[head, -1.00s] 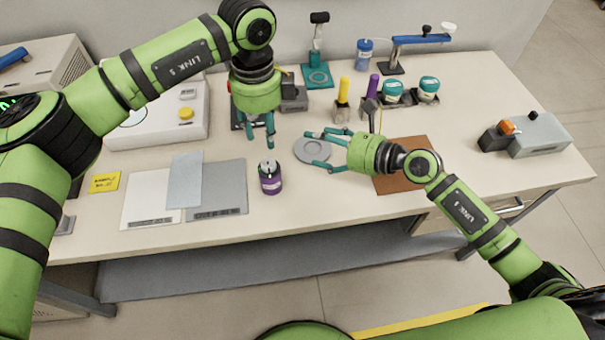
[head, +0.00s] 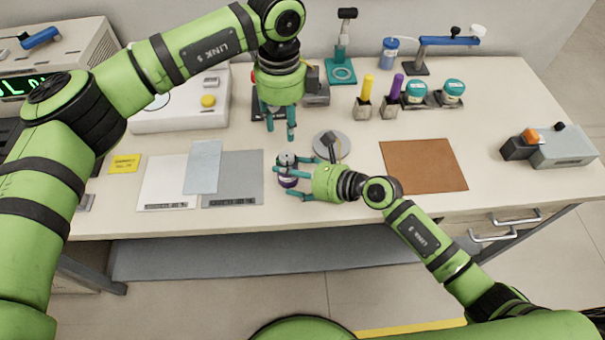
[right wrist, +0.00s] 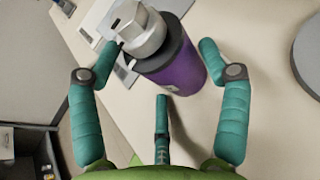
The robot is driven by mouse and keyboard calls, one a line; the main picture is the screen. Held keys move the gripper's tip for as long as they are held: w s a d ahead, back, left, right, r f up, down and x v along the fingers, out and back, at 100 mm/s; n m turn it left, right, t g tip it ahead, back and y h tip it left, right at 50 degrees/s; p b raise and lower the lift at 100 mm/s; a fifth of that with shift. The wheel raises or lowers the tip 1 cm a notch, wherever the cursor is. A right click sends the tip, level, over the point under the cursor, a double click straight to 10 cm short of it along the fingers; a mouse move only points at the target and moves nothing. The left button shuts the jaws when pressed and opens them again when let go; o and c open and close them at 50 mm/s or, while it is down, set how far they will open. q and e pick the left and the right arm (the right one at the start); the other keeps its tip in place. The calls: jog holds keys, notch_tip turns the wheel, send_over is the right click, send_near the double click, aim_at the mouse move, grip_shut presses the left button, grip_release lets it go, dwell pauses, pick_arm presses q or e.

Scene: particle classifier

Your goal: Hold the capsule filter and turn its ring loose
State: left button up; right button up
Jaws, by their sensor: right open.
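The capsule filter (head: 288,181) stands on the table in the head view, a small purple cylinder with a grey and dark top. In the right wrist view it shows larger, with a purple body (right wrist: 182,68) and a silvery ring and cap (right wrist: 138,32). My right gripper (head: 284,178) is open at the capsule filter, its fingers spread on either side; the wrist view does not show it gripping. The fingers partly hide the capsule in the head view. My left gripper (head: 280,131) points down behind the capsule, its fingers apart and empty.
A round grey disc (head: 343,143) lies just behind my right gripper. Grey and white mats (head: 238,183) lie to the left, and a brown mat (head: 424,166) to the right. Yellow and purple bottles and teal-lidded jars stand at the back. The front edge is close.

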jog(key=shift+c, duration=0.5)
jog(key=c, duration=1.1)
jog(key=o, duration=0.5)
jog(key=shift+c, duration=0.2)
jog(key=c, duration=0.6)
jog(key=shift+s+f, duration=0.1)
jog(key=shift+c, duration=0.2)
